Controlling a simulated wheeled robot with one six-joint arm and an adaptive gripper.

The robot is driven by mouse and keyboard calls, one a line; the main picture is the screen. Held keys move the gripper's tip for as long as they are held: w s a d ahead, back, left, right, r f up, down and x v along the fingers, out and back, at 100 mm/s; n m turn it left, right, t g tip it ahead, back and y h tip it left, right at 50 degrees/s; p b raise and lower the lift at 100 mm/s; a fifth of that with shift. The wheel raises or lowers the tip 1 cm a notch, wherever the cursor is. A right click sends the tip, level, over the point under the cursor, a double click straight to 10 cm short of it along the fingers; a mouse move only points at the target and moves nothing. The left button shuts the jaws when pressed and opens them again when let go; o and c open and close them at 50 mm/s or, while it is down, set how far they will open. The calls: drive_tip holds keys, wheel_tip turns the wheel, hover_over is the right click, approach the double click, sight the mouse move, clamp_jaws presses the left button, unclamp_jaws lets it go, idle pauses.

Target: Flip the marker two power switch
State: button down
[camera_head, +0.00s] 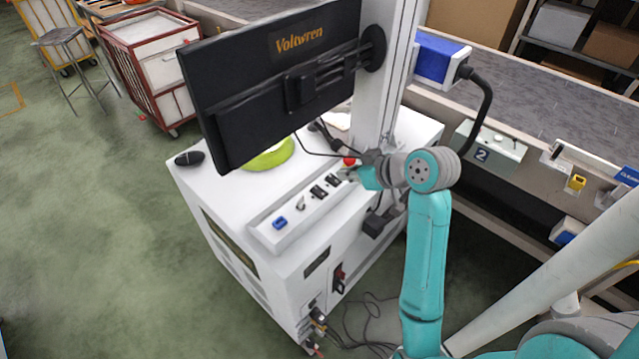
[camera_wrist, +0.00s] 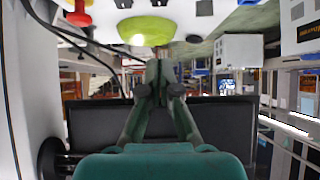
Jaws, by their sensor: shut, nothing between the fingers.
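A white cabinet (camera_head: 222,180) carries a raised control strip (camera_head: 268,237). On the strip are a blue rocker switch (camera_head: 279,223), a small silver key-like switch (camera_head: 300,203), black switches (camera_head: 318,192) and a red button (camera_head: 349,161). I cannot tell which of them is the marker two power switch. My gripper (camera_head: 350,175) is shut and empty near the red-button end of the strip; contact cannot be told. The wrist view shows its closed fingers (camera_wrist: 158,72), with the red button (camera_wrist: 78,15) at upper left.
A dark switch (camera_head: 339,278) and cables are on the cabinet's front. A conveyor (camera_head: 560,110) runs behind; the left floor is open.

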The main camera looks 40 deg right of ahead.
hover_over(316, 187)
drive_tip(key=s, duration=0.2)
wheel_tip(316, 187, down, 6)
drive_tip(key=shift+s+a+f, duration=0.1)
drive_tip(key=shift+s+a, duration=0.05)
drive_tip(key=f, duration=0.3)
drive_tip(key=shift+w+f, duration=0.1)
drive_tip(key=shift+w, duration=0.1)
drive_tip(key=shift+w+f, duration=0.1)
drive_tip(key=shift+f, duration=0.3)
drive_tip(key=shift+f, duration=0.25)
drive_tip(key=shift+w, duration=0.1)
drive_tip(key=shift+w+r, duration=0.1)
drive_tip(key=shift+w, duration=0.65)
